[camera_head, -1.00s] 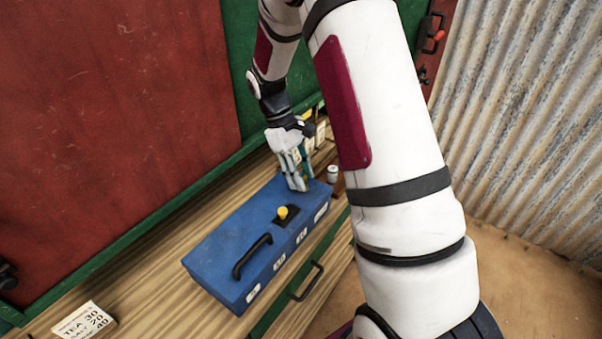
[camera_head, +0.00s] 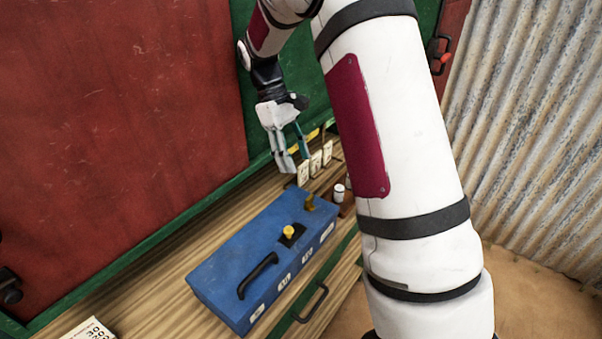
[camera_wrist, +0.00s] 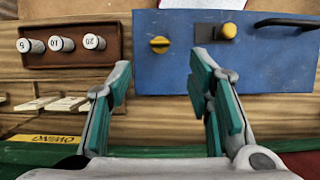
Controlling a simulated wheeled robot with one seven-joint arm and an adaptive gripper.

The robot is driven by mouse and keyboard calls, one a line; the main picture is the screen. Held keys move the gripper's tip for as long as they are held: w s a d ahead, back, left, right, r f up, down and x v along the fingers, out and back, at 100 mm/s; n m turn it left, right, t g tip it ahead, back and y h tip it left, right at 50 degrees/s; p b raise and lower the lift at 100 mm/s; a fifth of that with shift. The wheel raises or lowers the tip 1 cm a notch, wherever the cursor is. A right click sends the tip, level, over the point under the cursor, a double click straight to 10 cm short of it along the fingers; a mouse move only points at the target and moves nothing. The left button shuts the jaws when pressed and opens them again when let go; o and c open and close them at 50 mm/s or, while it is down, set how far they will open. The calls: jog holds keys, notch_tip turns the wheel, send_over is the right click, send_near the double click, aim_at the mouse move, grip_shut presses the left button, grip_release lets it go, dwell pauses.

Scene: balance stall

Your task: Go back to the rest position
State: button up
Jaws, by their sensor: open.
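My gripper (camera_head: 293,168) is open and empty, raised above the counter behind the far end of the blue box. In the wrist view, its two green-padded fingers (camera_wrist: 165,95) are spread apart with nothing between them. The blue box (camera_head: 222,268) lies on the wooden counter, with a black handle, a yellow round knob (camera_head: 288,232) and a yellow turn knob (camera_wrist: 160,44) on top. The gripper is apart from the box. My arm hides part of the counter's right end.
A brown rack (camera_wrist: 70,58) with several numbered white-topped weights stands beside the box. Small price tags (camera_head: 316,163) stand at the back. A red panel (camera_head: 120,120) and green frame rise behind the counter. A drawer handle (camera_head: 312,303) sits on the counter's front.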

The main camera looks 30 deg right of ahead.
jog(key=shift+v, duration=0.8)
jog(key=s+a+r+m+t, duration=0.2)
jog(key=s+a+r+t, duration=0.3)
jog(key=s+r, duration=0.6)
jog(key=s+a+m+t+y, duration=0.1)
jog(key=s+a+t, duration=0.3)
jog(key=s, duration=1)
jog(key=shift+s+a+r+m+y, duration=0.25)
jog(key=shift+a+m+y, duration=0.25)
jog(key=shift+a, duration=0.55)
jog(key=shift+d, duration=0.1)
